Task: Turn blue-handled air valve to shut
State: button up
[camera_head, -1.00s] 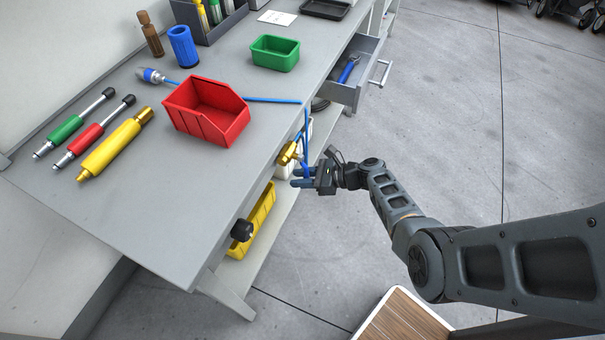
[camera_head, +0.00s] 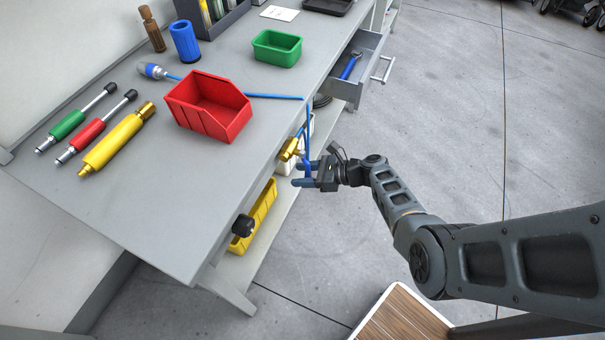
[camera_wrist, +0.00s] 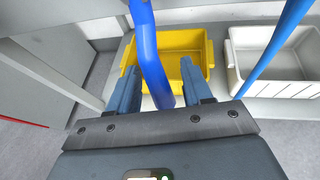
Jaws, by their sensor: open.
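The air valve has a brass body (camera_head: 289,149) mounted at the bench's front edge, above the lower shelf. Its blue handle shows in the wrist view (camera_wrist: 149,55), hanging down between my two fingers; the brass body is out of that view. My gripper (camera_head: 298,174) is open at the valve, and its fingertips also show in the wrist view (camera_wrist: 158,80). The handle's lower end lies near the inner side of the right finger; I cannot tell whether they touch. In the head view the handle is mostly hidden by the fingers.
A blue hose (camera_wrist: 275,45) runs down at the right of my gripper. A yellow bin (camera_wrist: 180,45) and a white bin (camera_wrist: 285,80) sit on the lower shelf. A black knob (camera_head: 243,226) juts from the bench front. An open drawer (camera_head: 352,82) stands out farther along.

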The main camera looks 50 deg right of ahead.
jog(key=v, duration=0.7)
jog(key=shift+s+p, duration=0.25)
jog(key=shift+p, duration=0.1)
jog(key=shift+d+r, duration=0.1)
jog(key=shift+d, duration=0.05)
dwell(0.8)
